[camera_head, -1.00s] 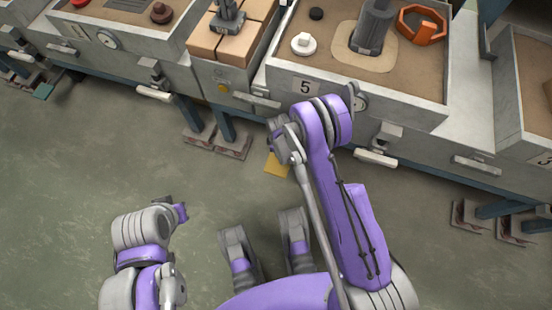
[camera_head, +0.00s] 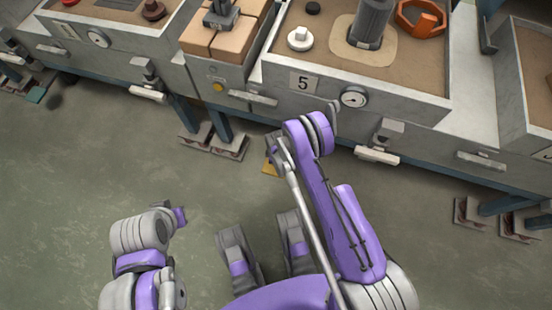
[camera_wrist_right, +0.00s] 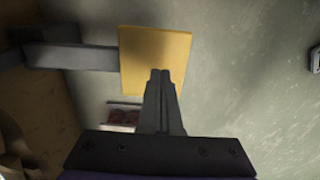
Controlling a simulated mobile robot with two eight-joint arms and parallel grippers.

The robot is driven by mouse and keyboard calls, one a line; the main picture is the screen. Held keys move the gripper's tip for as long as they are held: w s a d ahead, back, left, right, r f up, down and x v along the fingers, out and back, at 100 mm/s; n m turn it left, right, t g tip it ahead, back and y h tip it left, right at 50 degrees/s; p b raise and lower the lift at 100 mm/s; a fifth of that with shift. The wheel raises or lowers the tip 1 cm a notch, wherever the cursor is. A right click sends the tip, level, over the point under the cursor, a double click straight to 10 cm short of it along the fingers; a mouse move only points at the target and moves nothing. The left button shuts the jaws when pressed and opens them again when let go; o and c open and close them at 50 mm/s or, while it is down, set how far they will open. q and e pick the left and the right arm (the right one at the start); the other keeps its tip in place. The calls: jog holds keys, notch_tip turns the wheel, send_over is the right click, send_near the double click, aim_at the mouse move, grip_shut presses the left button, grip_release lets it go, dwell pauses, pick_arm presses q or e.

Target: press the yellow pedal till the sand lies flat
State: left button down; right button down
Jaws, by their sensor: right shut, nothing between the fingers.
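The yellow pedal (camera_head: 269,168) is low near the floor below the bench box marked 5, partly covered by my right arm. In the right wrist view it is a flat yellow plate (camera_wrist_right: 155,45) on a grey bar. My right gripper (camera_wrist_right: 160,72) is shut and empty, its tips in front of the plate's lower part. I cannot tell whether they touch it. Brown sand (camera_head: 325,40) fills box 5, with a paler patch around a grey cylinder (camera_head: 371,22).
Box 5 has a round gauge (camera_head: 354,97) and a white handle (camera_head: 377,156) below its front. A white knob (camera_head: 300,38) and an orange ring (camera_head: 421,17) lie on its sand. Bench legs stand either side of the pedal.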

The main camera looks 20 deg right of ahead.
notch_tip(320, 180, down, 2)
jog(key=shift+f, duration=0.1)
pick_arm(q)
jog(key=shift+f, duration=0.2)
pick_arm(e)
jog(key=f, duration=0.5)
jog(key=shift+s+a, duration=0.2)
jog(key=shift+s, duration=0.15)
